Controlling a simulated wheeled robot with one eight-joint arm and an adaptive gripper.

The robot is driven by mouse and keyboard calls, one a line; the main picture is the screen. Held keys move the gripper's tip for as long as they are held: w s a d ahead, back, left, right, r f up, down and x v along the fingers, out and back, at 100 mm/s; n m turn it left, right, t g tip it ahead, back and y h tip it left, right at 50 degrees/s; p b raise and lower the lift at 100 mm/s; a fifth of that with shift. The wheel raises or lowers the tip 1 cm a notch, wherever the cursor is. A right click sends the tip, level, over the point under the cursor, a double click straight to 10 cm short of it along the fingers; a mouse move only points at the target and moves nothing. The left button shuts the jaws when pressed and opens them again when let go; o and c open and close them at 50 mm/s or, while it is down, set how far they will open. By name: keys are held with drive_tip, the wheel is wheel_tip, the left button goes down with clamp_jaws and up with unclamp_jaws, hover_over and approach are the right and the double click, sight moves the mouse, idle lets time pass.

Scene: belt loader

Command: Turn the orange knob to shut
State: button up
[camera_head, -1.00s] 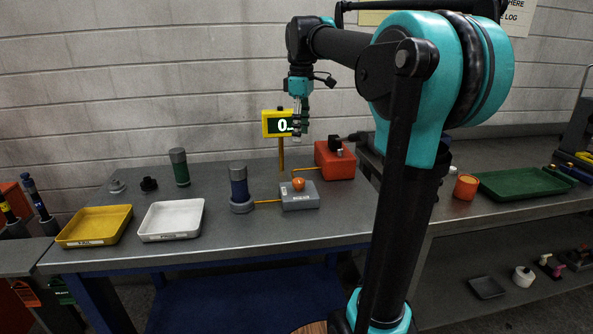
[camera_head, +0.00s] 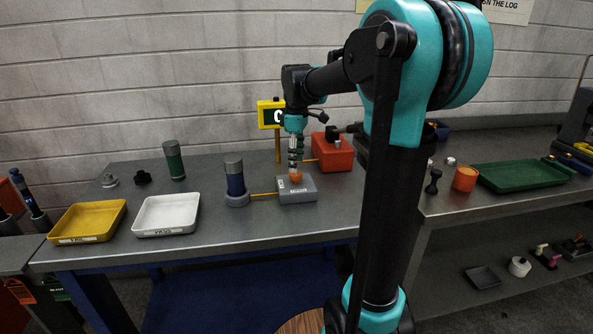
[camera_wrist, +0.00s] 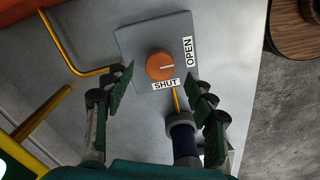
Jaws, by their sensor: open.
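The orange knob (camera_wrist: 159,65) sits on a grey box (camera_wrist: 135,40) with a SHUT label (camera_wrist: 166,85) below it and an OPEN label (camera_wrist: 189,51) to its right in the wrist view. The knob's white line runs sideways, its end toward the OPEN side. In the head view the knob (camera_head: 296,177) is partly hidden behind my gripper (camera_head: 295,164), which points down just above it. In the wrist view my gripper (camera_wrist: 163,92) is open, its dark green fingers spread to either side below the knob, apparently not touching it.
A blue cylinder (camera_head: 235,180) stands left of the box, joined by a yellow pipe. A red box (camera_head: 332,155) stands behind right. A yellow-framed display (camera_head: 270,114), partly hidden by my arm, stands behind. White (camera_head: 166,214) and yellow (camera_head: 88,222) trays lie at left.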

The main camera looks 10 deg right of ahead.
sight(296, 177)
drive_tip(key=shift+f, duration=1.95)
drive_tip(key=shift+c, duration=0.2)
drive_tip(key=c, duration=1.1)
